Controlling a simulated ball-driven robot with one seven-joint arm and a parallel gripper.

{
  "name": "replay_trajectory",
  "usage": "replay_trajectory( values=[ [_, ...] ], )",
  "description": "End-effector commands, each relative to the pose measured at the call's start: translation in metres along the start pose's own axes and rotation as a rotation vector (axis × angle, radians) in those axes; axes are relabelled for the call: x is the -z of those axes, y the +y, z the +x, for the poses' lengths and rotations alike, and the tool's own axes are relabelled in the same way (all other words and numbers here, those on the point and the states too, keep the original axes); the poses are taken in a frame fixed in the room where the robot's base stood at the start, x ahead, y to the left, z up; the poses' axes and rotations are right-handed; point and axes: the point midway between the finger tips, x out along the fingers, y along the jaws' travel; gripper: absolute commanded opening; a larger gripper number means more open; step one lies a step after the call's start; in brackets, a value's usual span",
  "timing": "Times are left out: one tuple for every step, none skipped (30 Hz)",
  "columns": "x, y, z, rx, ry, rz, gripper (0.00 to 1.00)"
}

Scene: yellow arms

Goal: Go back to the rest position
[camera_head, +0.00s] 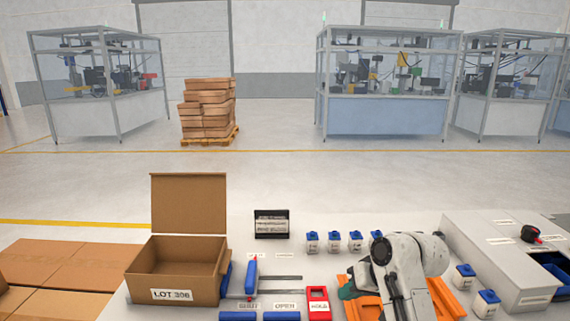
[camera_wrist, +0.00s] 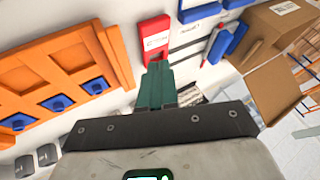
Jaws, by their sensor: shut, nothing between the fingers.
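My gripper (camera_wrist: 156,82) shows in the wrist view with its green fingers together and nothing between them. The fingertips point toward a red block with a white label (camera_wrist: 155,32); I cannot tell the gap. In the head view my white arm bends over the table at the lower right, and a teal part of my gripper (camera_head: 347,292) shows beside the orange tray (camera_head: 367,307). The arm hides the middle of this tray. In the wrist view the orange tray (camera_wrist: 68,62) lies to the left, with several blue-and-dark pieces at its lower side.
An open cardboard box marked LOT (camera_head: 178,272) stands left on the white table. A red-framed piece (camera_head: 318,303), blue bars (camera_head: 282,316) and a black sign holder (camera_head: 271,224) are nearby. Several blue-capped containers (camera_head: 333,240) stand behind my arm. A grey cabinet (camera_head: 495,255) is at right.

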Motion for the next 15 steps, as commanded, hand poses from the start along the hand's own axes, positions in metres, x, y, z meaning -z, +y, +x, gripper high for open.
replay_trajectory(
  values=[
    [-0.007,0.002,0.004,-0.004,-0.007,0.001,0.00],
    [-0.011,0.004,0.005,-0.007,-0.009,0.002,0.00],
    [-0.015,0.006,0.006,-0.012,-0.011,0.004,0.00],
    [-0.019,0.008,0.007,-0.016,-0.013,0.005,0.00],
    [-0.024,0.010,0.009,-0.021,-0.015,0.007,0.00],
    [-0.030,0.013,0.010,-0.026,-0.019,0.009,0.00],
    [-0.035,0.015,0.012,-0.030,-0.022,0.010,0.00],
    [-0.040,0.017,0.013,-0.035,-0.025,0.011,0.00],
    [-0.048,0.020,0.015,-0.042,-0.030,0.014,0.00],
    [-0.054,0.023,0.017,-0.048,-0.033,0.016,0.00],
    [-0.061,0.025,0.018,-0.054,-0.036,0.018,0.00],
    [-0.070,0.029,0.020,-0.062,-0.042,0.021,0.00],
    [-0.078,0.032,0.021,-0.069,-0.046,0.023,0.00],
    [-0.086,0.035,0.023,-0.077,-0.051,0.026,0.00],
    [-0.097,0.040,0.024,-0.088,-0.057,0.029,0.00]
  ],
)
